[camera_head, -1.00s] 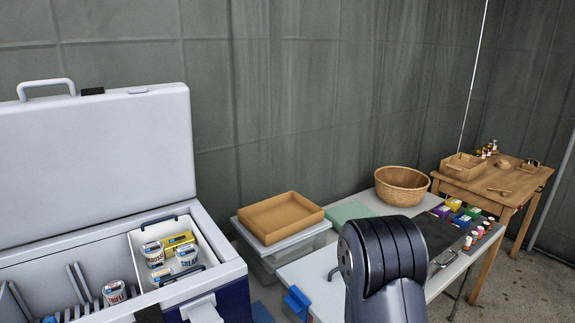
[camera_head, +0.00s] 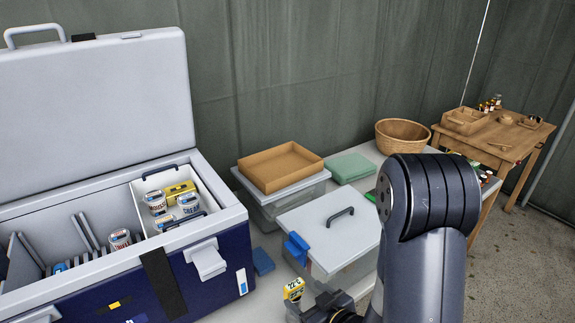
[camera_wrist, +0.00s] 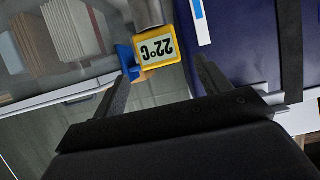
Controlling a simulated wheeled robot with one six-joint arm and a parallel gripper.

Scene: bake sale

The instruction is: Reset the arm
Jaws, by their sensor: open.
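My gripper (camera_wrist: 165,95) is open in the wrist view, its two dark fingers spread apart with nothing between the tips. In the head view the thermometer (camera_head: 293,289) is at the bottom, by the front of the clear bin. My arm (camera_head: 425,230) rises at the right of the head view and hides part of the table; only a piece of my gripper shows at the bottom edge.
An open cooler (camera_head: 205,262) with tubs in a white tray stands left. A lidded clear bin (camera_head: 315,240) is at the centre. A cardboard tray (camera_head: 280,165), green cloth (camera_head: 350,167) and basket (camera_head: 403,135) lie behind. A wooden table (camera_head: 495,152) stands far right.

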